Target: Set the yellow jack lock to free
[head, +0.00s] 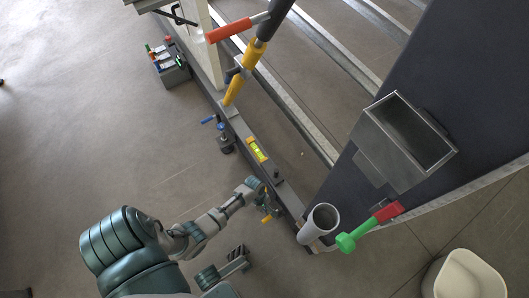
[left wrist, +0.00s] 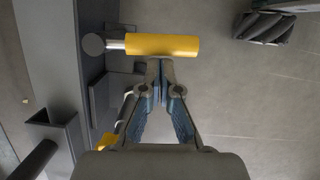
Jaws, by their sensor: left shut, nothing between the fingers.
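A yellow cylindrical handle (left wrist: 162,45) on a short metal pin lies across the top of the left wrist view, beside the dark frame rail. A second yellow piece (left wrist: 107,140) on a metal rod shows lower, partly hidden by my gripper. In the head view a small yellow end (head: 267,219) shows beside my left gripper (head: 265,206). My left gripper is shut and empty; in the left wrist view its fingertips (left wrist: 160,64) are just below the handle. I cannot tell whether they touch it. My right gripper is not clearly in view.
The dark rail carries a yellow level (head: 257,150) and a blue-handled clamp (head: 223,138). A grey tube (head: 319,222) and a green-and-red handle (head: 368,227) stand to the right. A yellow-and-red lever (head: 239,72) rises behind.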

